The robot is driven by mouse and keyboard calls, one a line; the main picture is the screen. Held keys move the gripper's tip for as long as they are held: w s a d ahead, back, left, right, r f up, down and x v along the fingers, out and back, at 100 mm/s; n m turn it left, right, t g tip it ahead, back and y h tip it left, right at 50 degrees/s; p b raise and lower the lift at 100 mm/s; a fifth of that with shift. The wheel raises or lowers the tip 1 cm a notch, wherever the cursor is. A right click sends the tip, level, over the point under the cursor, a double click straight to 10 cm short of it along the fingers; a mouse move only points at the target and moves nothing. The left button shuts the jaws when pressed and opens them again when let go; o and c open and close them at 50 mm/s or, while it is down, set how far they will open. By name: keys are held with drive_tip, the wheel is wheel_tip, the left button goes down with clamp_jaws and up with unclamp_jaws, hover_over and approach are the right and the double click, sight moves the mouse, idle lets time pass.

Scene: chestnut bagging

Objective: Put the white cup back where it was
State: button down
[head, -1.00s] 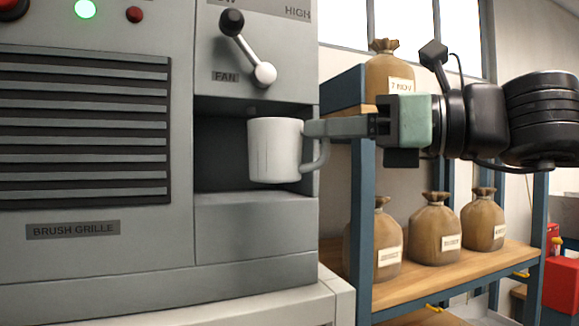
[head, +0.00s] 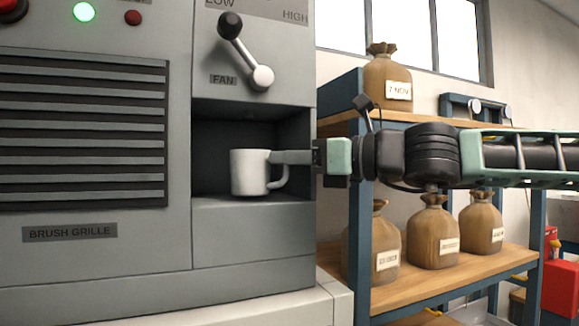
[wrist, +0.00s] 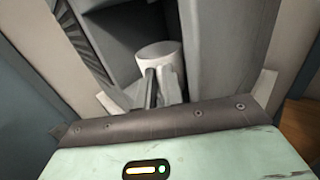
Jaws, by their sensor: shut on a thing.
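The white cup (head: 249,172) is upright inside the recess of the grey machine, its handle toward the right. Its base is at the level of the recess floor (head: 225,203); I cannot tell whether it rests on it. My gripper (head: 290,158) reaches in from the right and is shut on the cup at its handle side. In the wrist view the cup (wrist: 158,52) shows beyond the fingers (wrist: 152,88), with the recess around it. The fingers hide part of the cup's near side there.
The recess walls stand close around the cup, with a fan lever (head: 246,52) above. A blue shelf (head: 356,215) with several tied sacks (head: 433,232) stands to the right, below and behind my arm. A red box (head: 568,285) is at the far right.

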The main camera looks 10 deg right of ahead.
drive_tip(key=shift+a+f, duration=0.1)
drive_tip(key=shift+f, duration=0.15)
drive_tip(key=shift+s+f, duration=0.1)
drive_tip(key=shift+f, duration=0.15)
drive_tip(key=c, duration=1.8)
unclamp_jaws()
drive_tip(key=shift+r, duration=0.35)
drive_tip(key=p+v, duration=0.1)
drive_tip(key=v, duration=1.1)
